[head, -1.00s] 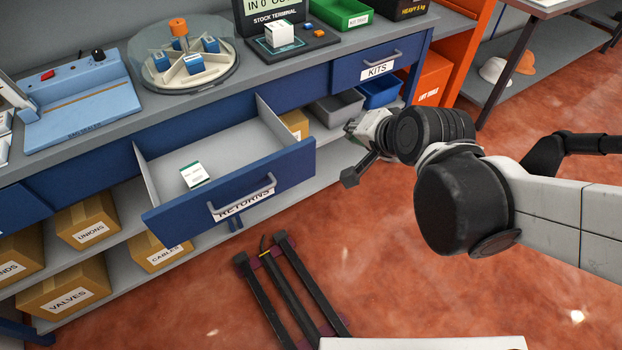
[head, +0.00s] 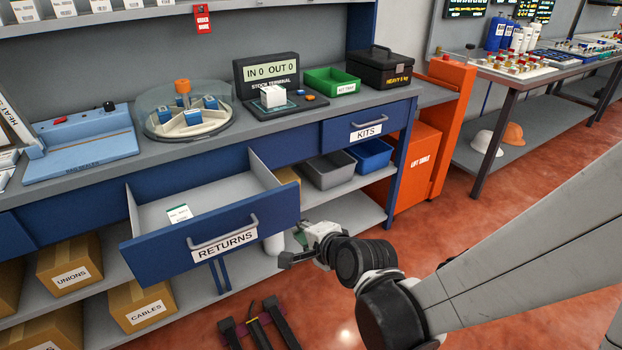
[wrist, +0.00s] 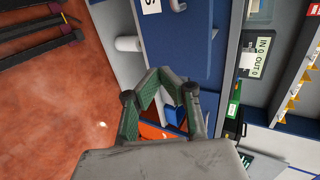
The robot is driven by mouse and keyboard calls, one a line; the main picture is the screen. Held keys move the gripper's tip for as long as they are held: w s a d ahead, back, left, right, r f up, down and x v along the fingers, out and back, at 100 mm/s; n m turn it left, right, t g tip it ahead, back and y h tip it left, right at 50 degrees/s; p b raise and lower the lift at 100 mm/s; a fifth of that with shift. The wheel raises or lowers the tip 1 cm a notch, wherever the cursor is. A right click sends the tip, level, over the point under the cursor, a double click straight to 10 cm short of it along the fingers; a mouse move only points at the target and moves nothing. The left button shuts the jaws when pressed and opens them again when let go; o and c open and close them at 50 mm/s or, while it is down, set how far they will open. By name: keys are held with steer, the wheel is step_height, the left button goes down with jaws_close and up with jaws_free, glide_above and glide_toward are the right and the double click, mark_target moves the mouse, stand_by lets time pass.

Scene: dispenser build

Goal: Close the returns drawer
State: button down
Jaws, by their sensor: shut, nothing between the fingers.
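The returns drawer (head: 215,232) is blue, with a grey handle and a RETURNS label. In the head view it stands pulled out from the bench at the left. A small white-and-green box (head: 179,213) lies inside it. My gripper (head: 285,261) is shut and empty. In the head view it appears just below and right of the drawer front's right end, apart from the handle. The wrist view shows my gripper fingers (wrist: 160,80) and, above them, the blue drawer front (wrist: 182,45), with part of its label and handle at the top edge. Contact cannot be told.
The kits drawer (head: 365,131) is shut at the right. Grey (head: 328,171) and blue (head: 370,156) bins sit on the shelf beneath. A white cylinder (head: 273,244) stands behind my gripper. A dark rack (head: 258,328) lies on the floor. The orange cabinet (head: 420,160) stands right.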

steer(key=b, duration=0.2)
glide_toward(276, 216)
steer(key=x, duration=0.2)
steer(key=f+x, duration=0.1)
steer(key=x, duration=0.2)
steer(key=shift+f, duration=0.15)
steer(key=shift+w+a, duration=0.45)
steer(key=shift+w, duration=0.3)
